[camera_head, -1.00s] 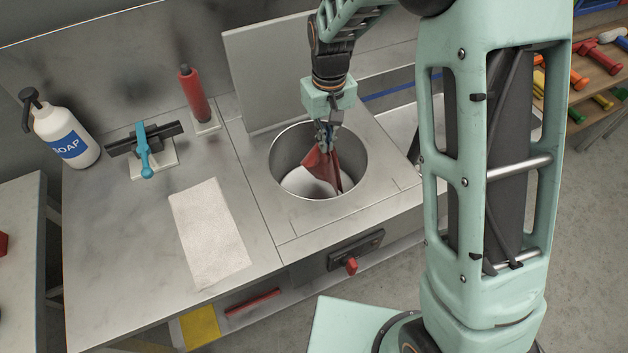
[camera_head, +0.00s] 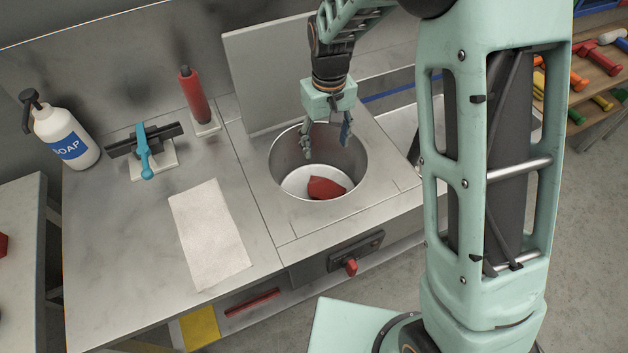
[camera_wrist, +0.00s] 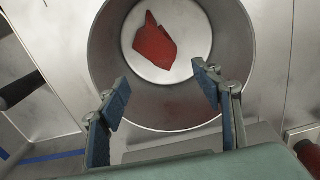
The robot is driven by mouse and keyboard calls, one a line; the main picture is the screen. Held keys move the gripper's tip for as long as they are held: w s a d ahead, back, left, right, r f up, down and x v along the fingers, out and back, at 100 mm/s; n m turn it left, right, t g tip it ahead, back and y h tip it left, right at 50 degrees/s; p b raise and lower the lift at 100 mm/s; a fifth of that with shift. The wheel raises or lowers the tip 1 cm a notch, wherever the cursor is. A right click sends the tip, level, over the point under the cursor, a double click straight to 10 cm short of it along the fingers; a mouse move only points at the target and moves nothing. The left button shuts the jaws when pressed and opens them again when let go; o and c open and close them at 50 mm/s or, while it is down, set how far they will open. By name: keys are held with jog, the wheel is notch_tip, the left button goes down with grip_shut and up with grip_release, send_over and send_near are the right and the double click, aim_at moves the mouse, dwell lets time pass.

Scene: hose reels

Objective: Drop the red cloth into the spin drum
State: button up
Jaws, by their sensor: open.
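The red cloth (camera_head: 325,188) lies crumpled on the pale floor of the spin drum (camera_head: 290,160). In the wrist view the cloth (camera_wrist: 155,43) rests flat on the drum's bottom, clear of the wall of the drum (camera_wrist: 110,60) for the most part. My gripper (camera_head: 328,153) is above the drum opening with its fingers pointing down. It is open and empty, and the cloth is below and apart from it. In the wrist view my two blue-padded fingertips (camera_wrist: 161,88) are spread wide.
A raised lid panel (camera_head: 265,80) stands behind the drum. A red-knobbed control (camera_head: 351,266) is on the counter's front.

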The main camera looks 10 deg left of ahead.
jog(key=shift+o, duration=0.9)
notch_tip(320, 180, up, 6)
jog(key=p, duration=0.3)
jog(key=shift+f+p, duration=0.25)
jog(key=shift+p, duration=0.15)
notch_tip(320, 180, up, 12)
